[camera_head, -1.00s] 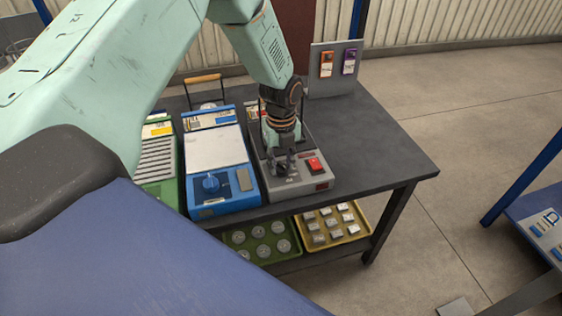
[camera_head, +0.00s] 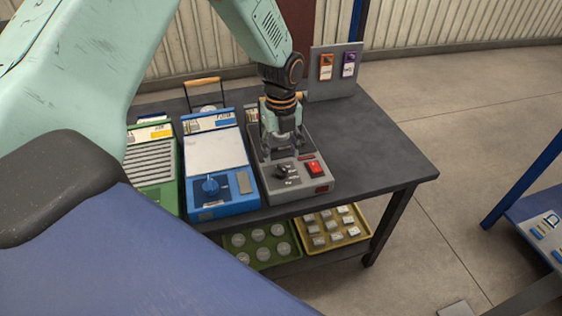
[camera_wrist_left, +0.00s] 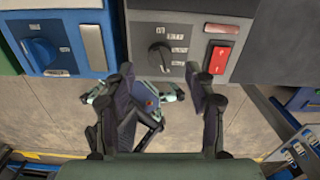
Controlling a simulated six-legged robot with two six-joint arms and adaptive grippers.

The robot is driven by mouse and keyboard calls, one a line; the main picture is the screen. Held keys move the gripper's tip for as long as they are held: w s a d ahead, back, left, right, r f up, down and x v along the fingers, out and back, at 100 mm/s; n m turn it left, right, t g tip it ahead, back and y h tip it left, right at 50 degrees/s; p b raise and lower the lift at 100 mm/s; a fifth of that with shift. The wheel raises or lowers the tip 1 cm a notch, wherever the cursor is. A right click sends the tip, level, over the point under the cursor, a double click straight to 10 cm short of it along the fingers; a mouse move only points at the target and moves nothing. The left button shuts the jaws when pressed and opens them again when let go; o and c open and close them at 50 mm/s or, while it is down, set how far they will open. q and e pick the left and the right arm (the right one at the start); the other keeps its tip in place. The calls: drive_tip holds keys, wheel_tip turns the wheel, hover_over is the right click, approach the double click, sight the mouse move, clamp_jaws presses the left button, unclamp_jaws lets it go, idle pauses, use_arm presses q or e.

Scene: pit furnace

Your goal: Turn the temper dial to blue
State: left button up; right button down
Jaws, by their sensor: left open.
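The grey unit (camera_head: 318,190) on the dark workbench has a black dial (camera_head: 282,171) and a red rocker switch (camera_head: 314,169) on its front panel. In the left wrist view the black dial (camera_wrist_left: 159,56) has small markings around it, too small to read. No blue mark is clear beside it. My left gripper (camera_head: 283,148) is open and empty over the grey unit, behind and above the dial in the head view. In the left wrist view its fingertips (camera_wrist_left: 160,73) are apart, with the dial framed between and beyond them. My right gripper is not in view.
A blue unit (camera_head: 240,203) with a blue knob (camera_head: 211,186) stands close on the left, then a green unit (camera_head: 165,195). An upright panel (camera_head: 334,85) stands at the back. Trays sit on the lower shelf. The workbench (camera_head: 385,155) is clear at right.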

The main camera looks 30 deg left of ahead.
sight(281, 167)
use_arm(q)
wheel_tip(281, 167, up, 7)
drive_tip(key=shift+f, duration=0.2)
drive_tip(key=shift+s, duration=0.15)
idle(0.5)
